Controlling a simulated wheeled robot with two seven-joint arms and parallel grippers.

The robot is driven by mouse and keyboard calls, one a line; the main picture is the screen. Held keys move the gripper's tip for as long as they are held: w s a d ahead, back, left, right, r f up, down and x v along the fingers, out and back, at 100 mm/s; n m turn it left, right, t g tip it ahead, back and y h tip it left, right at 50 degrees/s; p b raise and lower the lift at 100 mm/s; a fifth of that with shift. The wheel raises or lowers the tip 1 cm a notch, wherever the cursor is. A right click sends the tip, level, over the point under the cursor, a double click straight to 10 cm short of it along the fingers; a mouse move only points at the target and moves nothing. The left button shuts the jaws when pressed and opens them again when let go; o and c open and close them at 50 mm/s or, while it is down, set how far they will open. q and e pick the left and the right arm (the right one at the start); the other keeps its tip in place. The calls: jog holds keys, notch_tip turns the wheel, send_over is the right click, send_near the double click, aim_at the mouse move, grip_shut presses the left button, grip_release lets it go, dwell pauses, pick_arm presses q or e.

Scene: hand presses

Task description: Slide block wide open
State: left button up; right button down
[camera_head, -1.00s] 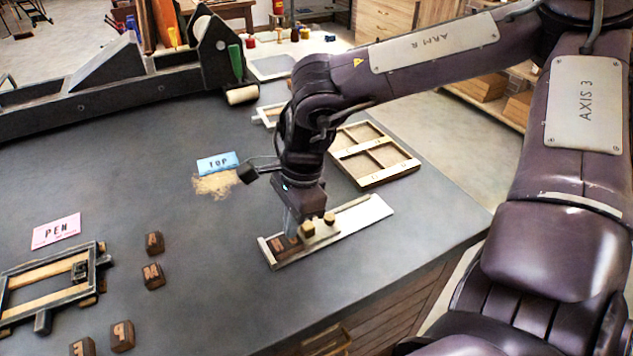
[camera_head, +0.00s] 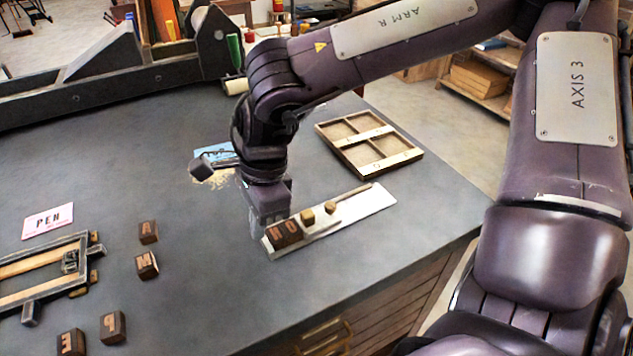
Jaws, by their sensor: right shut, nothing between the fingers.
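A long, pale metal tray with a low rim (camera_head: 366,204) lies near the table's right front edge. At its left end sit dark wooden letter blocks (camera_head: 284,234). To their right stand two small tan blocks, one (camera_head: 308,216) nearer the letters and one (camera_head: 330,207) further right. I cannot tell for certain which one is the sliding block. My right gripper (camera_head: 258,228) points down at the tray's left end, behind and left of the letter blocks. It is shut and empty, and its fingertips are partly blurred. My left gripper is out of view.
A divided wooden tray (camera_head: 368,143) lies behind. A blue card (camera_head: 215,153) is partly hidden by my right wrist. A pink PEN card (camera_head: 48,221), a wood-and-metal frame (camera_head: 45,268) and loose letter blocks (camera_head: 146,264) are at left. The middle of the table is clear.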

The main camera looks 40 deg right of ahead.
jog(key=shift+w+a+b, duration=0.2)
jog(key=shift+a+b, duration=0.25)
jog(key=shift+a, duration=0.6)
jog(key=shift+w+a+b, duration=0.2)
jog(key=shift+a+b, duration=0.25)
jog(key=shift+a, duration=0.6)
jog(key=c, duration=1.2)
grip_release()
jog(key=shift+c, duration=0.2)
notch_tip(320, 180, up, 7)
jog(key=p, duration=0.4)
